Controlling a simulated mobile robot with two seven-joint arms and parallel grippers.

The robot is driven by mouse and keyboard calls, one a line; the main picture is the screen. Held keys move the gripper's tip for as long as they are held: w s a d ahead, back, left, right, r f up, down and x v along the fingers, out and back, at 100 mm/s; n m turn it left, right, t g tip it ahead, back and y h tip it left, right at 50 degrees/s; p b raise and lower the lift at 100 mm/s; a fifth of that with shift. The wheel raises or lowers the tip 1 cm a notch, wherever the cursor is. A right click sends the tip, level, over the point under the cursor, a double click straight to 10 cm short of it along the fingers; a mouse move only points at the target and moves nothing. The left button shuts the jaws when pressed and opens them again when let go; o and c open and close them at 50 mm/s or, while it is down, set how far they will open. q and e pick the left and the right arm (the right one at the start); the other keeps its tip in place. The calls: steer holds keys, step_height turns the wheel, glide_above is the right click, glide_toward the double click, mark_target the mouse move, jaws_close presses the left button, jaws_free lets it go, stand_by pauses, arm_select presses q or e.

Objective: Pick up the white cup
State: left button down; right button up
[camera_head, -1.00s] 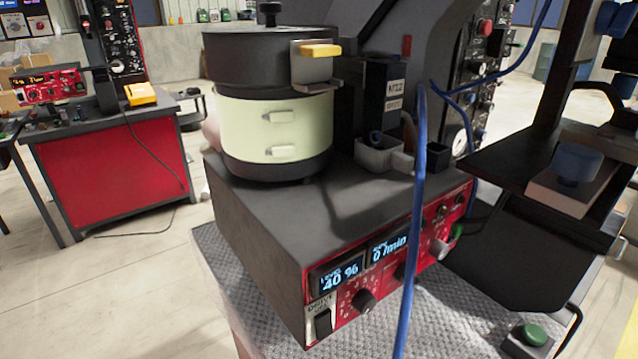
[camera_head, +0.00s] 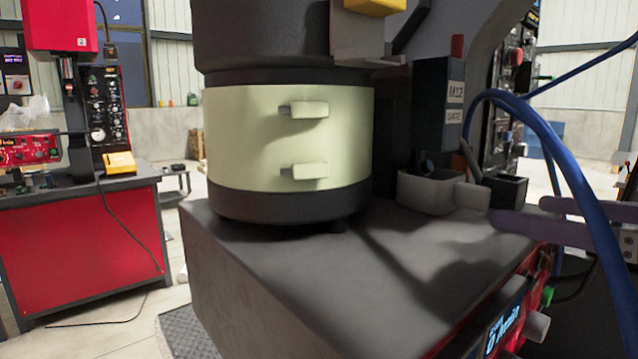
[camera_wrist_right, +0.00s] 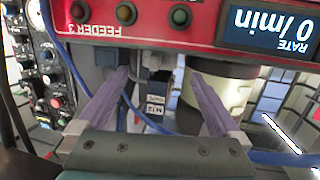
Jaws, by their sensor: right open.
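The white cup (camera_head: 426,191), greyish white with a stubby handle on its right, stands on the dark top of the feeder box (camera_head: 300,275), in front of the M12 block. Inside it is partly dark. My right gripper (camera_head: 520,212) comes in from the right edge with its two purple fingers apart. The fingertips are right of the cup's handle and appear short of it. In the wrist view the open fingers (camera_wrist_right: 160,74) show with nothing held between them. I cannot make out the cup clearly there. My left gripper is not in view.
A blue cable (camera_head: 580,185) arches across the right arm. A cream and black bowl feeder (camera_head: 290,135) stands left of the cup. The M12 block (camera_head: 438,105) rises behind it, and a small black box (camera_head: 503,189) sits to its right. The box top in front is clear.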

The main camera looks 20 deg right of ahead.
mark_target(470, 198)
steer(key=x, duration=0.2)
steer(key=p+x, duration=0.1)
steer(key=shift+w+r, duration=0.15)
steer(key=shift+w, duration=0.15)
steer(key=shift+w+a, duration=0.15)
steer(key=shift+w, duration=0.45)
steer(key=p+x, duration=0.1)
steer(key=x, duration=0.3)
steer(key=shift+w+a, duration=0.1)
steer(key=shift+w, duration=0.05)
steer(key=shift+w+a+f, duration=0.1)
steer(key=shift+w+f, duration=0.2)
steer(key=shift+w, duration=0.2)
steer(key=c, duration=1.2)
steer(key=shift+r, duration=0.1)
